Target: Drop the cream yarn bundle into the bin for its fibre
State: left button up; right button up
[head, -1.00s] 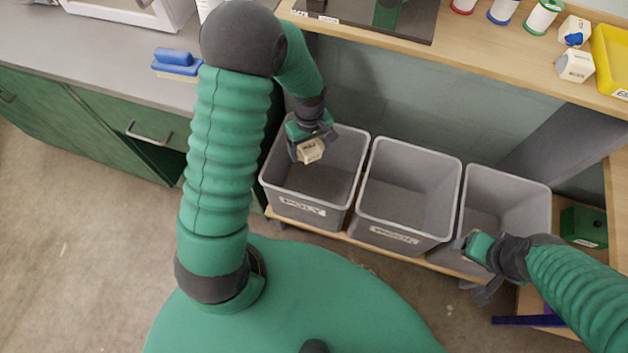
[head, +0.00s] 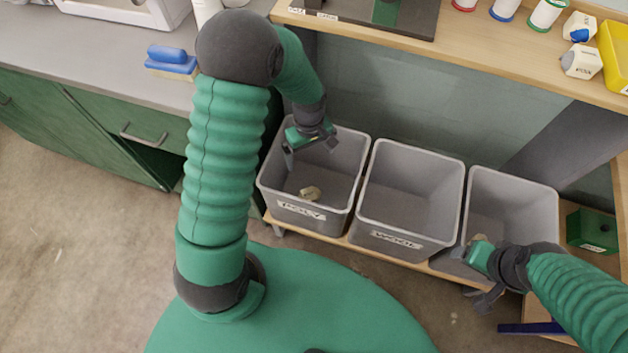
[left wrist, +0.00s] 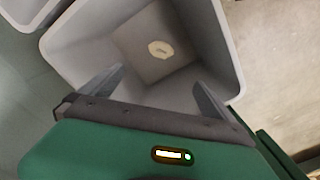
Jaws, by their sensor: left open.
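The cream yarn bundle (head: 310,193) is inside the grey bin labelled POLY (head: 300,217), the leftmost of three. It also shows in the left wrist view (left wrist: 160,49), apart from my fingers and low in the bin. My left gripper (head: 311,150) is open and empty above that bin; its two spread fingers (left wrist: 158,88) show in the left wrist view. My right gripper (head: 474,273) is in front of the rightmost bin (head: 513,180); I cannot tell whether its fingers are apart.
The middle bin, labelled WOOL (head: 396,245), looks empty. A wooden shelf (head: 470,55) with spools and a yellow tray (head: 616,55) runs behind and above the bins. A green box (head: 592,230) stands at right.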

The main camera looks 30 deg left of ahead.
pick_arm(q)
notch_tip(320, 180, up, 16)
jog(key=p, duration=0.5)
